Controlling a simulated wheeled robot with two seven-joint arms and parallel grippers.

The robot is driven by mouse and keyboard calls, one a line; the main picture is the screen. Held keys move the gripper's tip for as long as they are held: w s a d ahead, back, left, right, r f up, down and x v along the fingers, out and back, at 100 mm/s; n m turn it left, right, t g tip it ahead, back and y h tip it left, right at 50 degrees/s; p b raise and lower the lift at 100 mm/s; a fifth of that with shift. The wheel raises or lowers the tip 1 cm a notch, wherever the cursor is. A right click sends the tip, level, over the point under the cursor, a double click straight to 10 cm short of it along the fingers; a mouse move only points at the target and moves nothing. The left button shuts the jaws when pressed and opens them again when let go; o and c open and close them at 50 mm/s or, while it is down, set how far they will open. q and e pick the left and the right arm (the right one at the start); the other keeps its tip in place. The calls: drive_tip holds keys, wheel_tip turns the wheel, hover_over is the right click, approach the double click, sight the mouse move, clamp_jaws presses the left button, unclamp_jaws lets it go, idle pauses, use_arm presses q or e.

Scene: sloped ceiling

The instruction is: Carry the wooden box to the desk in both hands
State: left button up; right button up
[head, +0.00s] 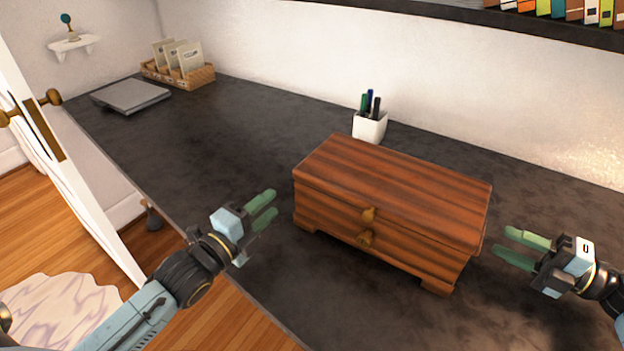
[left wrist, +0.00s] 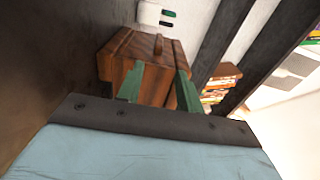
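The wooden box (head: 390,205), striped reddish brown with brass knobs on its front, stands upright on the dark desk (head: 220,130). My left gripper (head: 268,207) is open and empty, a short gap to the left of the box. My right gripper (head: 508,248) is open and empty, just off the box's right end. In the left wrist view the box (left wrist: 140,75) shows beyond the two green fingers of my left gripper (left wrist: 158,92), with nothing between them.
A white pen cup (head: 369,126) stands behind the box near the wall. A grey closed laptop-like slab (head: 130,95) and a basket with cards (head: 180,75) sit at the far left. A shelf of books (head: 560,15) hangs above. A white door (head: 75,190) stands left of the desk.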

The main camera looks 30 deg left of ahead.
drive_tip(key=d, duration=0.2)
drive_tip(key=s+d, duration=0.1)
drive_tip(key=d, duration=0.4)
drive_tip(key=shift+s+d, duration=0.2)
drive_tip(key=shift+d, duration=0.2)
